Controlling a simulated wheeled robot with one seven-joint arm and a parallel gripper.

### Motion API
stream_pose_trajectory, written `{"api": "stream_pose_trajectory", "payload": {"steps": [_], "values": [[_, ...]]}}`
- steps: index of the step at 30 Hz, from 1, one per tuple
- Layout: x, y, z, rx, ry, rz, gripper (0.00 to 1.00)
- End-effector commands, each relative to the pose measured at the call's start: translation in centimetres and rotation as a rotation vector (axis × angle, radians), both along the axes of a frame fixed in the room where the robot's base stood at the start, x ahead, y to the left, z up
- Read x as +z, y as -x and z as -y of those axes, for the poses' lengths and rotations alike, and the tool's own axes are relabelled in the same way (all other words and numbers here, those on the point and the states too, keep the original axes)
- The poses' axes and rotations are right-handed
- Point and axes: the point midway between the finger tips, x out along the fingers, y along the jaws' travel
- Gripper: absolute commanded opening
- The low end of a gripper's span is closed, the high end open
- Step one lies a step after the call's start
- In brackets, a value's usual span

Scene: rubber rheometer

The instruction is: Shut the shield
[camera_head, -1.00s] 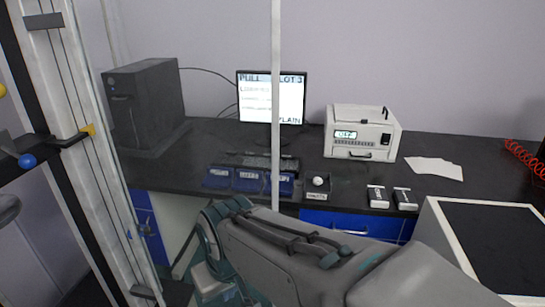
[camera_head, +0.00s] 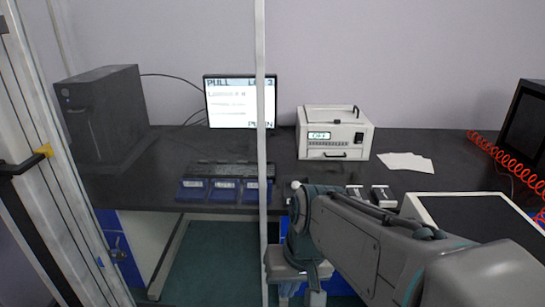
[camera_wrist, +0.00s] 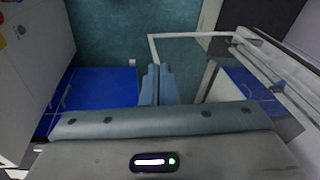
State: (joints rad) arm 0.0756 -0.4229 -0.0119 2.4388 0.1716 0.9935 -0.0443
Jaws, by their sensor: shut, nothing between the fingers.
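The shield is a clear panel with a pale upright edge bar (camera_head: 261,150). It stands open, swung out from the tall metal frame (camera_head: 45,150) at the left in the head view. In the wrist view its pale-edged clear pane (camera_wrist: 190,60) lies beside and beyond my fingers. My gripper (camera_wrist: 156,82) is shut and empty, its fingers close to the pane's left edge; I cannot tell whether they touch. In the head view my gripper hangs low, right of the edge bar, and its fingertips are cut off or hidden.
A dark bench carries a computer tower (camera_head: 105,115), a monitor (camera_head: 238,101), blue labelled trays (camera_head: 222,190) and a white instrument box (camera_head: 335,134). White paper sheets (camera_head: 405,162) lie to its right, near a red coiled hose (camera_head: 505,160). Floor (camera_head: 215,260) shows below the bench.

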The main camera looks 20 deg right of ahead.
Motion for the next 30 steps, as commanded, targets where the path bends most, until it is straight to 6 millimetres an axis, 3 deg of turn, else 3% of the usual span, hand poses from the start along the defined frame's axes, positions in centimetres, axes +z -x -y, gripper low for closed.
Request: {"api": "stream_pose_trajectory", "payload": {"steps": [4,8,11,16,21,24,30], "values": [[1.2,-2.5,-0.8,-0.133,-0.288,-0.107,0.0],[4.0,-6.1,-0.6,-0.219,-0.594,-0.115,0.0],[6.9,-9.5,1.0,-0.261,-0.827,-0.056,0.0],[11.8,-14.0,6.0,-0.283,-1.146,0.134,0.0],[15.1,-15.8,10.6,-0.271,-1.315,0.312,0.0],[16.0,-16.2,11.9,-0.264,-1.357,0.366,0.0],[16.5,-17.1,10.8,-0.254,-1.373,0.386,0.0]]}}
